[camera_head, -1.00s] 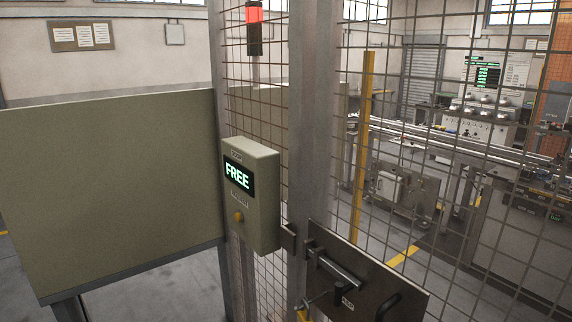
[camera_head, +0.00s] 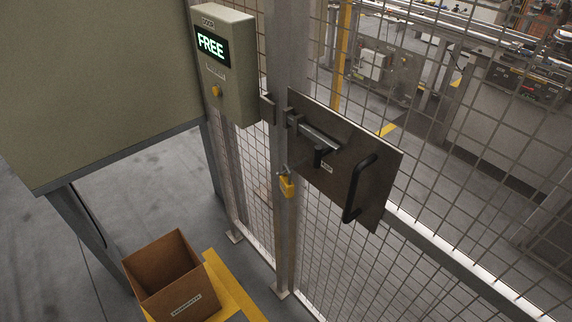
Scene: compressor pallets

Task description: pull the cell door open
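The cell door (camera_head: 440,150) is a wire mesh panel to the right of a grey post (camera_head: 287,60). A dark metal plate (camera_head: 375,155) is fixed on it. The plate carries a sliding bolt (camera_head: 318,138) and a black D-shaped pull handle (camera_head: 355,188). A small catch (camera_head: 267,109) sits on the post side, at the left of the plate. A yellow padlock (camera_head: 287,186) hangs at the post just below the plate. The door looks closed against the post. Neither of my grippers shows in the view.
A control box (camera_head: 225,65) with a green "FREE" display and a yellow button stands left of the post. A large beige panel (camera_head: 90,80) on legs fills the left. Machinery stands behind the mesh.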

